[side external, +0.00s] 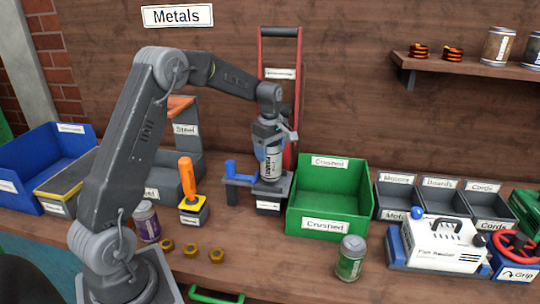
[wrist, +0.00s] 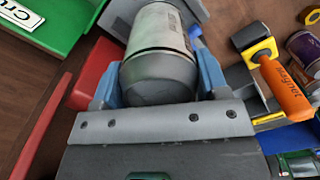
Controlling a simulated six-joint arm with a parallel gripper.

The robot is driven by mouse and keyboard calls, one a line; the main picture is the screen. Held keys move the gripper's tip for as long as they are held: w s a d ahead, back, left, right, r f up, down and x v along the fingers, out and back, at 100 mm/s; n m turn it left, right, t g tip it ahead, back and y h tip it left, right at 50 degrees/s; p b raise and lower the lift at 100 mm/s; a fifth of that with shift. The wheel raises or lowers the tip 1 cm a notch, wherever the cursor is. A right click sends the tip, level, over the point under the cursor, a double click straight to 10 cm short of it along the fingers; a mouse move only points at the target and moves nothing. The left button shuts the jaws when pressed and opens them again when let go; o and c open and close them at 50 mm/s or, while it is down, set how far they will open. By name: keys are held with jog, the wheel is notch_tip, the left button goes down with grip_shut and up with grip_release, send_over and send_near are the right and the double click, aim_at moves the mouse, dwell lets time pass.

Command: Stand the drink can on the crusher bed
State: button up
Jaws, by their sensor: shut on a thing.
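The silver-grey drink can (side external: 270,166) is upright in my gripper (side external: 269,150), over the grey crusher bed (side external: 268,192). Its lower end is at the level of the bed's top; I cannot tell whether it touches. In the wrist view the can (wrist: 160,45) lies between the blue fingers of my gripper (wrist: 158,78), one on each side, with its near end closest to the palm. A grey part of the crusher (wrist: 122,14) shows beyond it, and most of the bed is hidden there. The tall red crusher frame (side external: 300,45) stands behind the can.
A blue clamp-like part (side external: 240,170) is left of the bed. The green Crushed bin (side external: 329,206) stands close on the right. An orange-handled tool (side external: 187,178), a purple can (side external: 147,222), a green can (side external: 350,258) and brass nuts (side external: 190,250) are on the bench.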

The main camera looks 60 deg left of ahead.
jog(key=shift+f, duration=0.9)
jog(key=shift+f, duration=0.1)
jog(key=o, duration=0.9)
